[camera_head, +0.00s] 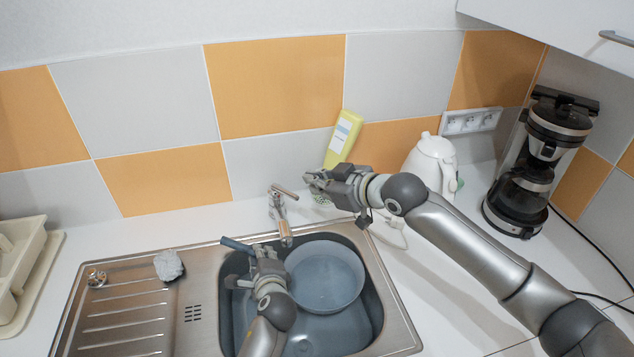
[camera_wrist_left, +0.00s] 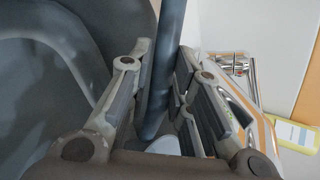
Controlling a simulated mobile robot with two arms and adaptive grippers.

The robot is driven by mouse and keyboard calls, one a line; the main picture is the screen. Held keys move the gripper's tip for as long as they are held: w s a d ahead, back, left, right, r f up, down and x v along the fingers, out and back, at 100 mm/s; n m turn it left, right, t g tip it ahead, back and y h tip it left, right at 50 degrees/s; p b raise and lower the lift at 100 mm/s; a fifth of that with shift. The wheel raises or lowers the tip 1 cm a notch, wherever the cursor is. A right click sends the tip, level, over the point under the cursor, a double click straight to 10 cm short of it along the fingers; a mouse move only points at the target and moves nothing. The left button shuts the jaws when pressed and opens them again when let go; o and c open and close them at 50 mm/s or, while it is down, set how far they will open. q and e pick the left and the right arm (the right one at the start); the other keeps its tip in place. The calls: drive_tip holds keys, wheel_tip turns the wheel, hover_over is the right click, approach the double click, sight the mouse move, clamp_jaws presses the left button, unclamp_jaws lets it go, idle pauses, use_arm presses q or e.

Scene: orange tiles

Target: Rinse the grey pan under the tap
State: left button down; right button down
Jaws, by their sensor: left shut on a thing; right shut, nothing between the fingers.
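The grey pan (camera_head: 327,275) is in the sink basin, its round inside facing up. Its handle (camera_head: 236,245) sticks out past my left gripper (camera_head: 262,252), which is shut on it. In the left wrist view the blue-grey handle (camera_wrist_left: 168,60) runs between the fingers (camera_wrist_left: 160,100). The metal tap (camera_head: 283,225) stands at the back edge of the sink, its spout end near the pan's upper left rim. I see no water stream. My right gripper (camera_head: 316,181) is shut and empty, just right of the tap's lever (camera_head: 284,191).
A yellow bottle (camera_head: 343,140) stands against the tiles behind my right gripper. A white kettle (camera_head: 431,163) and a black coffee maker (camera_head: 540,160) stand to the right. A grey cloth or sponge (camera_head: 169,265) lies on the drainboard (camera_head: 130,320). A cream rack (camera_head: 20,265) is far left.

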use_arm(q)
drive_tip(key=s+p, duration=0.2)
drive_tip(key=s, duration=0.5)
drive_tip(key=shift+s+d, duration=0.2)
drive_tip(key=shift+d, duration=0.1)
drive_tip(key=shift+r, duration=0.1)
idle(1.2)
drive_tip(key=s+r+p, duration=0.4)
drive_tip(key=s+p, duration=0.1)
drive_tip(key=shift+d, duration=0.2)
idle(0.5)
idle(0.8)
